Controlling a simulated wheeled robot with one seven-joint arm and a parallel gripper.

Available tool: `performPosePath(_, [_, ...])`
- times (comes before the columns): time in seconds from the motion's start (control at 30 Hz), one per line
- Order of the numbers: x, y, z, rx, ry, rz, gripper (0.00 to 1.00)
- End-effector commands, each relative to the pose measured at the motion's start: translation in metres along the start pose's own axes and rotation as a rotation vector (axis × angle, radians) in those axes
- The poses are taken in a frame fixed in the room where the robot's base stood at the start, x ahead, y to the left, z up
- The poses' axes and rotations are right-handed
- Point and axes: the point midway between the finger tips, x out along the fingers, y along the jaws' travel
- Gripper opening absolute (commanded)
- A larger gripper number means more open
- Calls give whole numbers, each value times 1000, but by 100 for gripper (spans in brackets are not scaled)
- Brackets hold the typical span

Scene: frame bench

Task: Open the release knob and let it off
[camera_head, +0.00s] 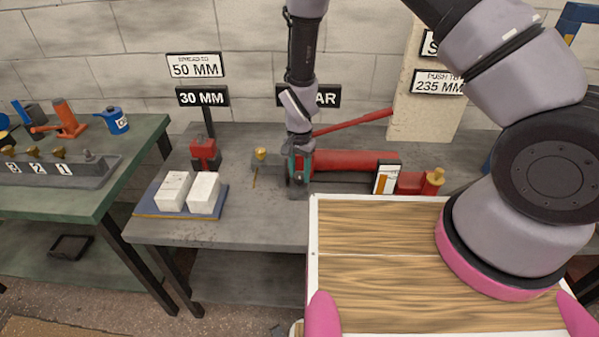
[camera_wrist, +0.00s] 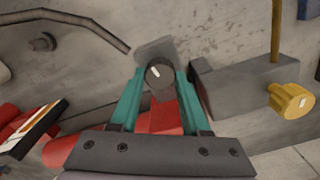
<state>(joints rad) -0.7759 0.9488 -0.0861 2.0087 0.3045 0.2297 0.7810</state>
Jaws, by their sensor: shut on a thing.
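In the wrist view, a dark round knob (camera_wrist: 158,74) with a short white pointer mark sits between the two teal fingers of my gripper (camera_wrist: 160,82). The fingers are shut on its sides. The white mark tilts slightly to the upper left. The red body (camera_wrist: 158,122) of a hand pump lies just below the knob. In the head view, my gripper (camera_head: 298,172) reaches down at the left end of the red pump (camera_head: 350,162), and my wrist hides the knob there. The pump's long red lever (camera_head: 352,122) slopes up to the right.
A brass knob (camera_wrist: 290,100) on a grey block stands right of my fingers in the wrist view. In the head view, a gauge card (camera_head: 387,178) stands by the pump's right end. Two white blocks (camera_head: 204,193) and a red spreader (camera_head: 205,154) are left on the bench.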

Motion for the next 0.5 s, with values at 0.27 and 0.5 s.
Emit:
performPosePath(0.27, [0,-1,0,-256,0,-1,0])
performPosePath(0.5, [0,-1,0,-485,1,-1,0])
